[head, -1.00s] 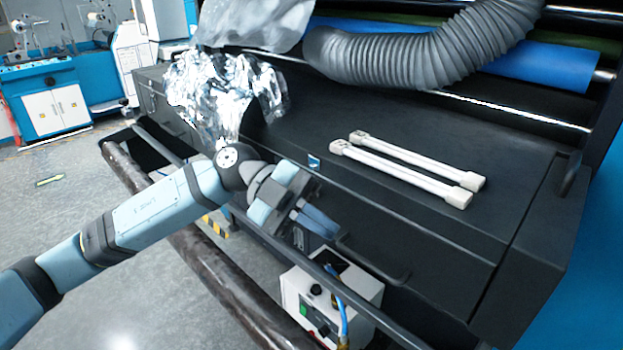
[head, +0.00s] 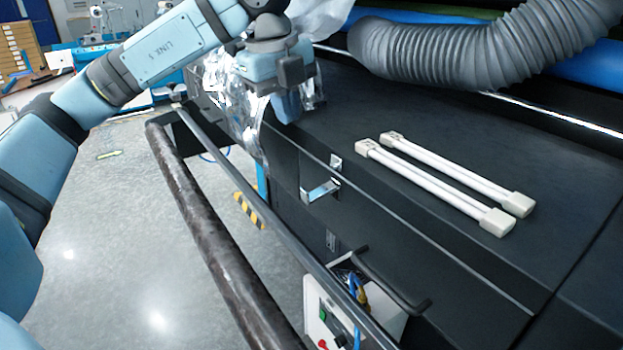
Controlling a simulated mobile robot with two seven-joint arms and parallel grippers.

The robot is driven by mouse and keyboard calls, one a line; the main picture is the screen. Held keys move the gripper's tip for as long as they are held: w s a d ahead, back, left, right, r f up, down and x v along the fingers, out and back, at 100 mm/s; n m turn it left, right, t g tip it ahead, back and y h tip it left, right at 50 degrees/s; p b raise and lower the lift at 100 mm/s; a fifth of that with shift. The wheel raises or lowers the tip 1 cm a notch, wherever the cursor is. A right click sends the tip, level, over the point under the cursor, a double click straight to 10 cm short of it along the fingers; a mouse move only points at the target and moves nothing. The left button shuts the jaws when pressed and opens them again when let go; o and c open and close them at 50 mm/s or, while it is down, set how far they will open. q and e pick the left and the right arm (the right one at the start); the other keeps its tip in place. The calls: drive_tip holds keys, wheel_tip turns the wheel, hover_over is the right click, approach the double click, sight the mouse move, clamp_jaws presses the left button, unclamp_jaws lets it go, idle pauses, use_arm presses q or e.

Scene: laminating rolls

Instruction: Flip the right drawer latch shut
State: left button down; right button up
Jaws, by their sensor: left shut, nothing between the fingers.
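A silver latch lever (head: 321,191) is on the front of the black drawer cabinet (head: 440,225), left of the black handle (head: 392,283). It sticks out from the front face, with a small metal plate (head: 336,162) just above it. Whether it is the right latch of a pair cannot be told, as no other latch shows clearly. My left gripper (head: 287,106) is shut and empty, above and to the left of the latch, in front of the crumpled foil and clear of the lever. My right gripper is not in view.
Two white bars (head: 445,183) lie on the cabinet top. A grey ribbed hose (head: 480,55) hangs behind them. Crumpled clear foil (head: 240,105) is by my left gripper. A rail and dark roller (head: 215,240) run before the cabinet, near a white control box (head: 330,315).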

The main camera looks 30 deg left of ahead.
sight(303, 191)
use_arm(q)
drive_tip(key=shift+f, duration=0.1)
drive_tip(key=f, duration=0.4)
drive_tip(key=w+f+p, duration=0.1)
drive_tip(key=f, duration=0.4)
drive_tip(key=w+d+f+p, duration=0.1)
drive_tip(key=f, duration=0.3)
drive_tip(key=shift+w+f, duration=0.1)
drive_tip(key=shift+f, duration=0.25)
